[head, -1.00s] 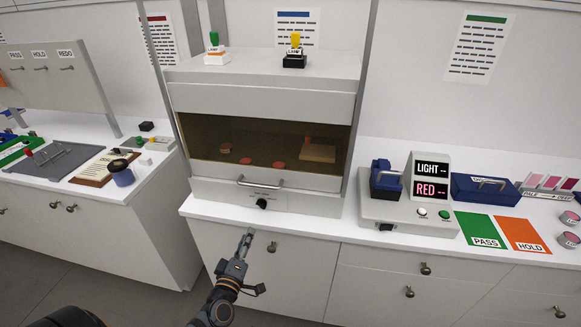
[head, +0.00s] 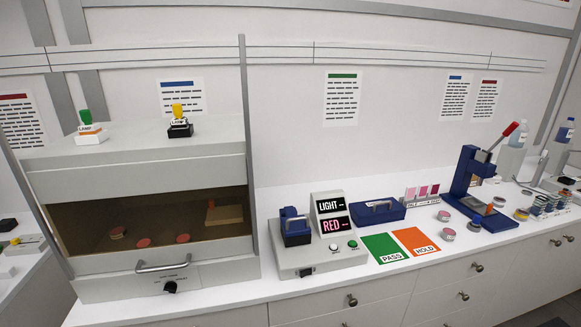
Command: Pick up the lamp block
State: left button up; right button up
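Two small labelled blocks stand upright on top of the grey cabinet. One has a green upper part and a white and orange base (head: 88,128). The other has a yellow upper part and a black base (head: 180,122). Both labels are small and hard to read, so I cannot tell for sure which is the lamp block. Neither of my grippers shows in the head view now.
The cabinet (head: 130,165) has a dark window with red discs inside and a front handle (head: 162,267). Right of it are a reader (head: 333,214) showing LIGHT and RED, a blue case (head: 372,214), PASS (head: 388,249) and HOLD (head: 416,242) mats and a blue lever press (head: 470,180).

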aim_at(180, 122)
jog(key=k+j+z, duration=0.1)
jog(key=j, duration=0.35)
jog(key=k+j+z, duration=0.15)
jog(key=j, duration=0.3)
jog(key=k+j+z, duration=0.1)
jog(key=j, duration=0.35)
jog(key=k+j+z, duration=0.15)
jog(key=j, duration=0.25)
jog(key=k+j+z, duration=0.1)
jog(key=k+j, duration=0.2)
jog(key=j, duration=0.1)
